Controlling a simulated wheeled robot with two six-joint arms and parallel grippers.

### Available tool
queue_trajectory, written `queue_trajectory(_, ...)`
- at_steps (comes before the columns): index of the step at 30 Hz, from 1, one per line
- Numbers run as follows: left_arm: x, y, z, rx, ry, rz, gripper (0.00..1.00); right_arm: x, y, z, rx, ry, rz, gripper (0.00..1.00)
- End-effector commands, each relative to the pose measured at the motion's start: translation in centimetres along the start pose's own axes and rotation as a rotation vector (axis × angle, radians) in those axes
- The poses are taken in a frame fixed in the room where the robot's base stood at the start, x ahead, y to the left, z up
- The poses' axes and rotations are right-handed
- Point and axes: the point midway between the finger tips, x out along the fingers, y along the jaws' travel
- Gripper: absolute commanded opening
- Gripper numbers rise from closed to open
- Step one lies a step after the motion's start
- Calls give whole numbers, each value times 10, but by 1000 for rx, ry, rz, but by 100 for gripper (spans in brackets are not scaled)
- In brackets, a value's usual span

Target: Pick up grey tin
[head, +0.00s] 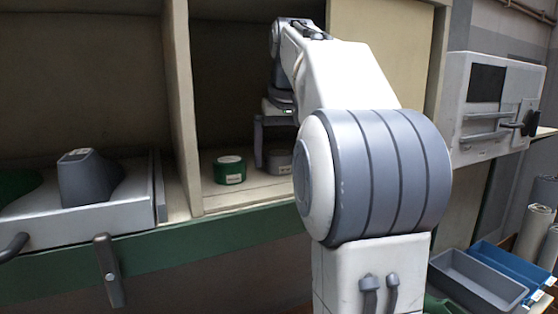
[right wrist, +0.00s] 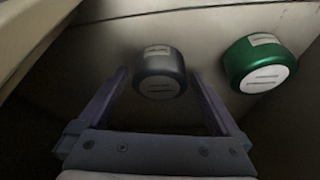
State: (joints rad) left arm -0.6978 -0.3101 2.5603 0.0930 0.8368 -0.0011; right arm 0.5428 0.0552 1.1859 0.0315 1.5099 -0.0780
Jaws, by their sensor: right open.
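The grey tin (head: 280,162), a short round tin with a pale label, stands on the shelf floor of the open cubby, partly hidden by my arm in the head view. In the right wrist view the grey tin (right wrist: 159,74) lies between the tips of my right gripper (right wrist: 160,76), with a gap on each side. The right gripper (head: 271,160) is open, reaches down into the cubby and holds nothing; my arm hides part of it. My left gripper is not in view.
A green tin (head: 229,170) stands left of the grey one; it also shows at the right in the wrist view (right wrist: 262,64). A divider (head: 180,110) bounds the cubby on the left. A grey shoe last (head: 88,180) is left of it. Bins (head: 480,282) are at lower right.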

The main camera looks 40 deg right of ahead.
Motion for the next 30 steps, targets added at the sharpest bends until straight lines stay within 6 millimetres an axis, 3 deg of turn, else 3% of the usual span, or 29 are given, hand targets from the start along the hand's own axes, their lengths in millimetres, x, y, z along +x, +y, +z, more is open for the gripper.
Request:
queue_trajectory(8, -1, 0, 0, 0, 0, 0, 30, 4, 0, 0, 0, 1, 0, 100)
queue_trajectory(9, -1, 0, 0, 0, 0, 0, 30, 4, 0, 0, 0, 1, 0, 96)
queue_trajectory(15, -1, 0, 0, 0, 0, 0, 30, 4, 0, 0, 0, 1, 0, 20)
queue_trajectory(16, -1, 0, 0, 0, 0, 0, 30, 4, 0, 0, 0, 2, 0, 14)
queue_trajectory(30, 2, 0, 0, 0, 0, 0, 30, -3, 0, -4, 0, 3, 0, 14)
